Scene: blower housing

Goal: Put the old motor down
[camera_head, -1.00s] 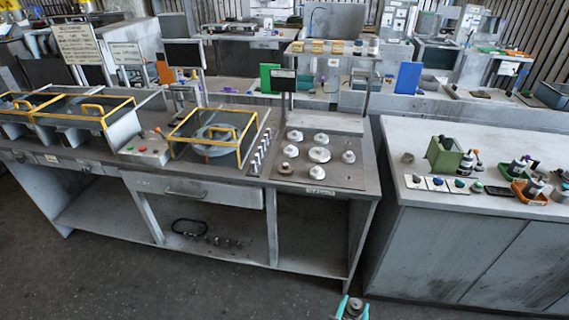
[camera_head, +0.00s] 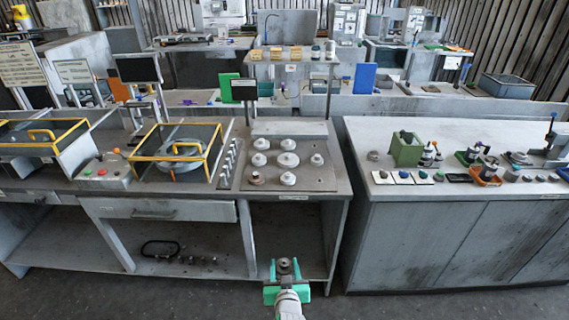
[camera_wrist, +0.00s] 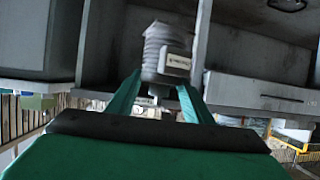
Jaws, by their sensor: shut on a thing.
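My gripper (camera_head: 285,272) shows at the bottom middle of the head view, with green fingers, in front of the bench's open lower bay. It is shut on a grey motor (camera_head: 284,264), whose round end shows between the fingers. In the wrist view the motor (camera_wrist: 166,50) has a ribbed grey body and a pale label. The green fingers (camera_wrist: 158,95) grip it from both sides. The motor is in the air, clear of the bench.
A grey bench (camera_head: 335,172) carries several pale round parts on a plate, and a yellow-framed guard (camera_head: 208,150). A second bench (camera_head: 400,118) at the right holds a green box (camera_head: 406,150) and small parts. Its back left top is mostly bare. Floor is open in front.

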